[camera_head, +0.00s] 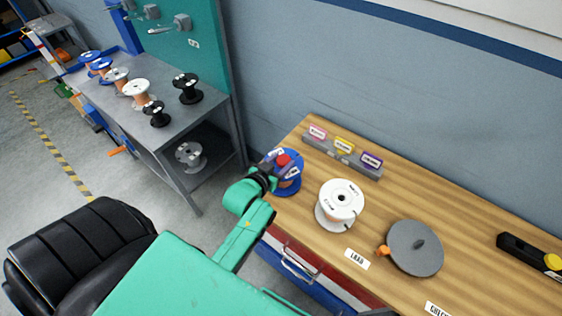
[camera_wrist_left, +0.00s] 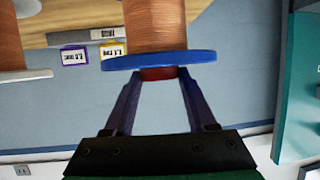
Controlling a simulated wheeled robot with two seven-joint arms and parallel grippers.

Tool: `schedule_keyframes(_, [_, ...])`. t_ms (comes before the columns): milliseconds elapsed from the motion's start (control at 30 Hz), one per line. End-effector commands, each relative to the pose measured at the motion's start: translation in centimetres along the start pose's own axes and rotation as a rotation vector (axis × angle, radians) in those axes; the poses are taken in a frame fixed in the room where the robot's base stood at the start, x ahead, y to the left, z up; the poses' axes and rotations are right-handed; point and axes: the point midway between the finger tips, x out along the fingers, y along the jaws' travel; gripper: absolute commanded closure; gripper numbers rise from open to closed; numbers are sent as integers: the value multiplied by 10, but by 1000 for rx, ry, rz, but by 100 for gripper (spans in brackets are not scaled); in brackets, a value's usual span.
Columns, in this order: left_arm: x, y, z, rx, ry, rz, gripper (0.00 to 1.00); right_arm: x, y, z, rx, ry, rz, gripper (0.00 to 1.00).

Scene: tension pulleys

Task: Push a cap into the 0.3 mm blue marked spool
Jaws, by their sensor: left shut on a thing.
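The blue spool (camera_head: 291,183) stands at the left end of the wooden table. In the left wrist view it shows as a blue flange (camera_wrist_left: 158,60) with copper wire (camera_wrist_left: 154,22) wound on its core. My left gripper (camera_head: 279,161) is at this spool's top; it also shows in the left wrist view (camera_wrist_left: 158,76). Its fingers are shut on a red cap (camera_wrist_left: 158,72), which also shows in the head view (camera_head: 283,159). The cap is at the middle of the flange and appears to touch it; how deep it sits is hidden. My right gripper is not in view.
A white spool (camera_head: 341,198) stands close to the right of the blue one. A grey disc (camera_head: 414,248) with an orange knob lies further right. A label rack (camera_head: 342,157) stands behind. A grey bench (camera_head: 185,120) with several spools is at the left.

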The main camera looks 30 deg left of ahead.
Motion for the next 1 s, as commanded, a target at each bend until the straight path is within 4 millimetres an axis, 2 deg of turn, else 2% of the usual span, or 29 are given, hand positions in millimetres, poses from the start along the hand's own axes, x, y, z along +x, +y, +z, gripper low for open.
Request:
schedule_keyframes(33, [0,1,10,-3,-20,2,96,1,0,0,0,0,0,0])
schedule_keyframes(367, [0,1,11,-4,-25,3,96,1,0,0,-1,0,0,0])
schedule_keyframes(400, [0,1,11,-4,-25,3,28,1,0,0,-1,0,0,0])
schedule_keyframes(467, [0,1,12,-4,-25,3,8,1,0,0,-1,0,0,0])
schedule_keyframes(833, [-2,0,12,-4,-25,0,8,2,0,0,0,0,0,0])
schedule_keyframes(1000, [-23,0,12,-3,-25,0,8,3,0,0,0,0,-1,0])
